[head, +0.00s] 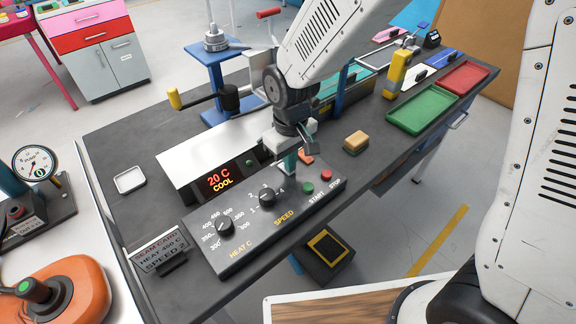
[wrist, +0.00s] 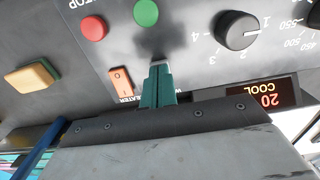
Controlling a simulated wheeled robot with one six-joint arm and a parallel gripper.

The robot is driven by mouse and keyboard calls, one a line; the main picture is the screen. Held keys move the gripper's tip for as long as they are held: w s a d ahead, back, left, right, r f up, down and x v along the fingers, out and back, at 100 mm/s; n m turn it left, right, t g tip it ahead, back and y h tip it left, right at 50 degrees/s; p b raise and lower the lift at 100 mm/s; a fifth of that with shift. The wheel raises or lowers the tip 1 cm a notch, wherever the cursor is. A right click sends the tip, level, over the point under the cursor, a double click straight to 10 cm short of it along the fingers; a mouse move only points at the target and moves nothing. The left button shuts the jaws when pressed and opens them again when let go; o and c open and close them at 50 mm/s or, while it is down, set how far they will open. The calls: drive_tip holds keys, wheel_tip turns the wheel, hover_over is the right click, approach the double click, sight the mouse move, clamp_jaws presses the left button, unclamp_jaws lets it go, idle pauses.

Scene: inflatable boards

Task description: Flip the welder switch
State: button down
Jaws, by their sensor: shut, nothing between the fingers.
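The orange rocker switch (head: 306,157) sits at the back edge of the dark control panel (head: 245,243), partly hidden behind my gripper in the head view. In the wrist view the switch (wrist: 121,79) is in full sight, with a partly covered label ending in "EATER" beside it. I cannot tell which way it is set. My gripper (head: 289,168) points down over the panel, its green fingers closed and empty. In the wrist view its fingertips (wrist: 158,71) are beside the switch, apart from it, with a shadow on the panel.
The panel has a heat knob (head: 226,228), a speed knob (head: 267,197), a green start button (head: 308,188) and a red stop button (head: 327,175). A seam card (head: 160,252) stands at front left. A tan block (head: 356,143) and a green tray (head: 421,110) lie rightward.

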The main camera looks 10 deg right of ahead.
drive_tip(key=shift+f, duration=0.2)
drive_tip(key=shift+r, duration=3.5)
